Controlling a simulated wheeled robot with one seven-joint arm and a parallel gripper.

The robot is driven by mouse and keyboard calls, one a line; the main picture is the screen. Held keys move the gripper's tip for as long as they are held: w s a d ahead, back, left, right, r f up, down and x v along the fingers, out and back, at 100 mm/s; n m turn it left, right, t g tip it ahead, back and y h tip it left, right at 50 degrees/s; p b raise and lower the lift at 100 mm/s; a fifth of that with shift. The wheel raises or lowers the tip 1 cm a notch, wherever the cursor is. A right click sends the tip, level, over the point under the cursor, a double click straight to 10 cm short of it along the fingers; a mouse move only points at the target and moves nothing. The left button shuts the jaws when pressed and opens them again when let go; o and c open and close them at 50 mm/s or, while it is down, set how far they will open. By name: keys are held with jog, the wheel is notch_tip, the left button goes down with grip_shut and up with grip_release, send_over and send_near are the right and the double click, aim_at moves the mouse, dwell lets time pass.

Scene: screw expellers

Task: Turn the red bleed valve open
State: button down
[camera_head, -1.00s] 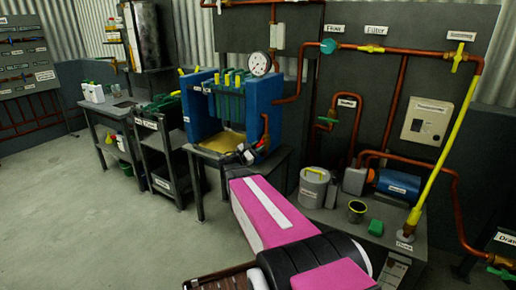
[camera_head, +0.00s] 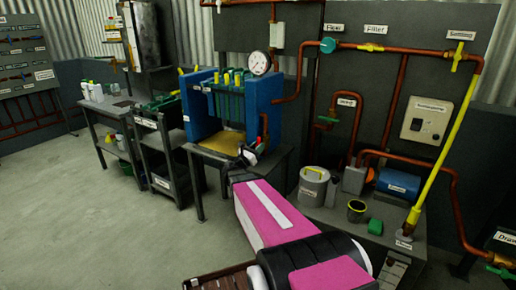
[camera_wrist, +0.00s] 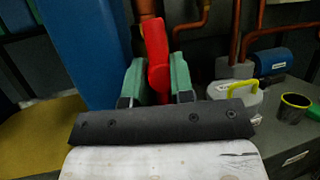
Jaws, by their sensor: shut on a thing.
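The red bleed valve handle (camera_wrist: 156,45) stands nearly upright in the middle of the wrist view, in front of a copper pipe (camera_wrist: 146,8). My gripper (camera_wrist: 158,82) has its two green fingers on either side of the handle's lower part and is shut on it. The valve body behind and below the handle is hidden by the gripper. In the head view my gripper (camera_head: 250,156) is at the front right of the blue press (camera_head: 262,105), below a short copper pipe (camera_head: 264,124).
A yellow tray surface (camera_head: 222,143) lies under the press, left of my gripper. A grey canister (camera_head: 312,188), a dark cup (camera_head: 356,211) and a green block (camera_head: 375,227) stand on the bench to the right. A pressure gauge (camera_head: 258,62) is above. The floor at left is clear.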

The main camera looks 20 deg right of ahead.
jog(key=shift+s+d, duration=0.15)
jog(key=shift+s, duration=0.05)
jog(key=c, duration=1)
grip_release()
jog(key=shift+c, duration=0.2)
jog(key=shift+w, duration=0.1)
jog(key=shift+a, duration=0.2)
jog(key=v, duration=1)
jog(key=shift+s+a, duration=0.15)
jog(key=shift+s, duration=0.05)
jog(key=shift+f, duration=0.1)
